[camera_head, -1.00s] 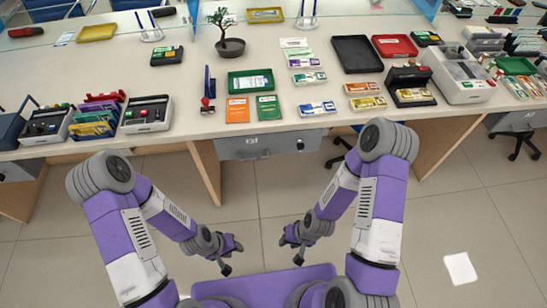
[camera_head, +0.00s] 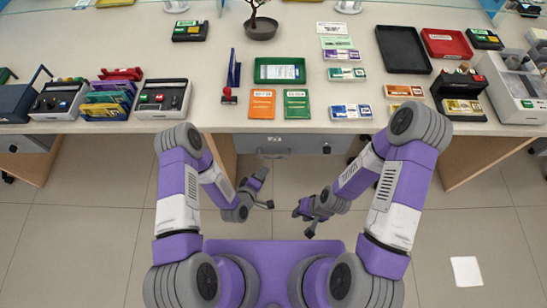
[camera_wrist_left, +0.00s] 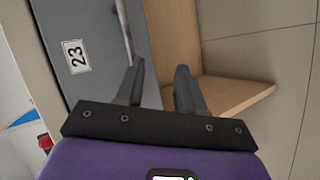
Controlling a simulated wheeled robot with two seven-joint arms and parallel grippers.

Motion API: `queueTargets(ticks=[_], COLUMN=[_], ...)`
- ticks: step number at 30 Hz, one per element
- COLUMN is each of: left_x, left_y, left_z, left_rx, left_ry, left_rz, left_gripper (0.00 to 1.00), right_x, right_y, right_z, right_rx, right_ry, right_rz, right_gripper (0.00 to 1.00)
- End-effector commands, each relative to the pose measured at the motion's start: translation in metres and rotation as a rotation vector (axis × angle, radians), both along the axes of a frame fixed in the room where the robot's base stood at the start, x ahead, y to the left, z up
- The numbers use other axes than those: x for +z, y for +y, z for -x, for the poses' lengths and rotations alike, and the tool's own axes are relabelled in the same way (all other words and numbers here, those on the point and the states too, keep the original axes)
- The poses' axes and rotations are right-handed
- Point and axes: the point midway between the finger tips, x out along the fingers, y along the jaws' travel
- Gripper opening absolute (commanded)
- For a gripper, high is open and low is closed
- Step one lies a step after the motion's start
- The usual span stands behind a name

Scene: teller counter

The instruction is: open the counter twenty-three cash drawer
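The grey counter twenty-three drawer (camera_head: 312,144) sits under the counter's front edge. It looks shut, and a small white label and a handle (camera_head: 274,154) show on its front. In the left wrist view the grey drawer front (camera_wrist_left: 85,25) carries the label 23 (camera_wrist_left: 76,56), with the handle (camera_wrist_left: 124,28) along it. My left gripper (camera_head: 268,189) is open and empty, a little below and in front of the handle; its spread fingers also show in the left wrist view (camera_wrist_left: 160,70). My right gripper (camera_head: 302,222) is open and empty, lower and to the right, away from the drawer.
A wooden panel (camera_head: 222,157) stands just left of the drawer; it also shows in the left wrist view (camera_wrist_left: 172,35). The counter top (camera_head: 215,55) holds a green tray (camera_head: 280,81), orange and green booklets, card stacks and a stamp.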

Motion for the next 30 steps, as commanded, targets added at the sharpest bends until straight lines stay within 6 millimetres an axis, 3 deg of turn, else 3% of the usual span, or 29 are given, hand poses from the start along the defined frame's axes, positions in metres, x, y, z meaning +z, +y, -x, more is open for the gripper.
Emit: queueTargets(ticks=[3,9,21,30], left_x=[0.005,0.014,0.005,0.002], left_y=[-0.011,-0.016,-0.038,-0.044], left_z=[-0.006,-0.011,-0.062,-0.078], left_rx=[0.072,0.12,0.123,0.125], left_ry=[-0.1,-0.176,-0.185,-0.18], left_rz=[0.175,0.326,0.336,0.335], left_gripper=[0.38,0.38,0.38,0.38], right_x=[-0.003,-0.005,-0.018,-0.021], right_y=[0.0,0.0,0.0,0.0], right_z=[0.0,0.0,0.0,0.0], right_rx=[0.0,0.0,0.0,0.0], right_ry=[-0.001,-0.001,-0.001,-0.001], right_rz=[0.0,0.0,0.0,0.0], right_gripper=[0.34,0.34,0.34,0.34])
